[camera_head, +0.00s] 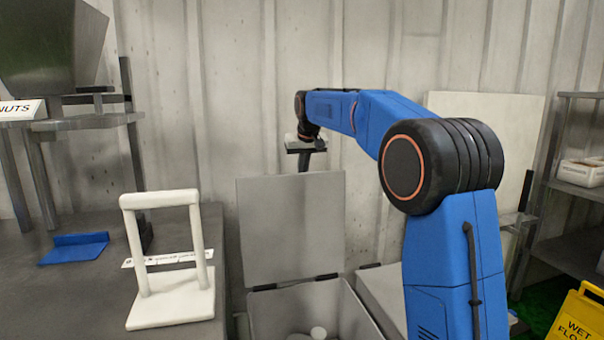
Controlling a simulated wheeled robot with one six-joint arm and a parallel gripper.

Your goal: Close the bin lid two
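A grey bin (358,318) stands at the bottom middle, and its lid (290,222) is raised upright at the back on dark hinges. A few pale round things lie inside the bin. To its right a second grey lid (385,292) lies flat, partly hidden by my blue arm. No labels show which lid is number two. My gripper (308,146) is above the upper edge of the raised lid, near the back wall. It looks apart from the lid, though the depth is hard to judge. Its fingers are too small to tell open from shut.
A grey table (75,290) on the left bears a white frame stand (170,305) and a blue scoop-like piece (75,247). A metal hopper with a "NUTS" sign (22,110) stands behind. Shelves (570,245) and a yellow wet-floor sign (578,318) are at right.

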